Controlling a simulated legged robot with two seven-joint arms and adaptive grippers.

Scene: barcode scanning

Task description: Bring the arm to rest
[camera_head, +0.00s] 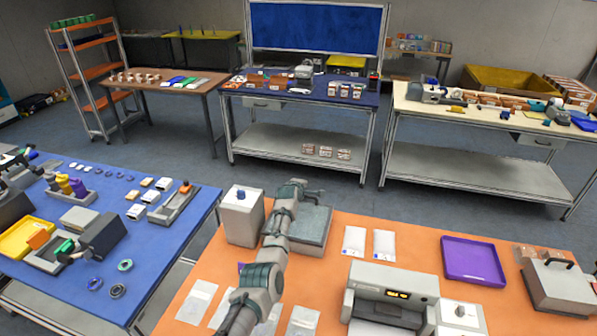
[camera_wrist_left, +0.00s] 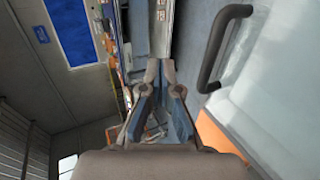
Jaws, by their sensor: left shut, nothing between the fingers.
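My left arm (camera_head: 262,280) rises from the bottom edge of the head view over the orange table (camera_head: 225,262). Its wrist end stands in front of a grey box-like block (camera_head: 314,228) and beside a white box with a knob (camera_head: 241,218). The fingers are hard to make out there. In the left wrist view my left gripper (camera_wrist_left: 160,68) shows its fingertips together with nothing held. A dark handle (camera_wrist_left: 216,50) on a pale surface is to the right of it, apart from the fingers. My right gripper is not in view.
On the orange table are flat white packets (camera_head: 354,241), a grey machine (camera_head: 389,292), a purple tray (camera_head: 473,260) and a grey case (camera_head: 558,285). A blue table (camera_head: 178,237) with parts stands left. Grey floor separates these from the benches behind.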

